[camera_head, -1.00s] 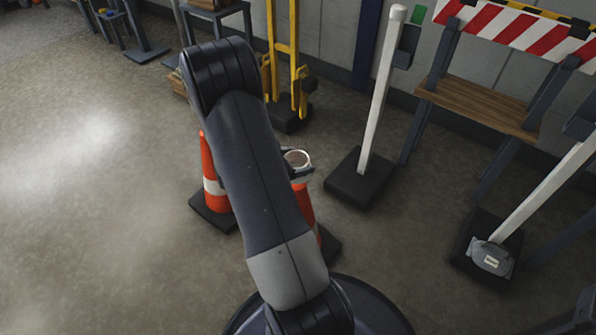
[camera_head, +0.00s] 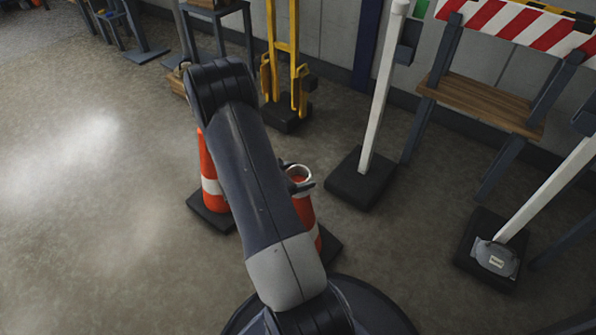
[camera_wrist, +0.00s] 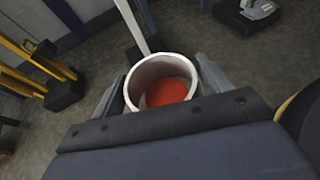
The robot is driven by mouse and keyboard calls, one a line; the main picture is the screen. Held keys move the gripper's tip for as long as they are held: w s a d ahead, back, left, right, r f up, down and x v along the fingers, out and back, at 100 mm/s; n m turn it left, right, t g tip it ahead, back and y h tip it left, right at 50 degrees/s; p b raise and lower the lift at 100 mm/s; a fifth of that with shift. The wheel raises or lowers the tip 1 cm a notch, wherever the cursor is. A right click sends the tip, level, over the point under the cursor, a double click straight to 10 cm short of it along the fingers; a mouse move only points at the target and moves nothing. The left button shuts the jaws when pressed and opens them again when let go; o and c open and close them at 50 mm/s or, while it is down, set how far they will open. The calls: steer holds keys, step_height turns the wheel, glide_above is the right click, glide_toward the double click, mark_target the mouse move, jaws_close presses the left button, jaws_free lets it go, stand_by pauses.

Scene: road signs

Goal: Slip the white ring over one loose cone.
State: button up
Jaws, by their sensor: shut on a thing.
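The white ring (camera_wrist: 160,66) is held between the two fingers of my gripper (camera_wrist: 165,80), which is shut on it. In the head view the ring (camera_head: 299,167) is at the top of the nearer orange cone (camera_head: 305,215), partly hidden by my arm. Orange-red shows through the ring's opening in both views. I cannot tell how far the cone's tip is inside the ring. A second orange cone (camera_head: 209,175) with a white band stands to the left on a dark base, its tip hidden behind my arm.
A white post on a dark base (camera_head: 361,180) stands to the right of the cones. A yellow frame (camera_head: 284,60) stands behind. A striped barrier (camera_head: 520,25) and a leaning post with a grey weight (camera_head: 496,258) are at the right. The floor at left is clear.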

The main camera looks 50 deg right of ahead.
steer(key=shift+f+b, duration=2.8)
steer(key=shift+b, duration=0.05)
steer(key=o, duration=1.1)
steer(key=shift+c, duration=0.2)
steer(key=shift+r, duration=0.15)
step_height(320, 180, up, 15)
steer(key=p, duration=0.7)
steer(key=shift+f+b, duration=2)
steer(key=shift+f, duration=2.4)
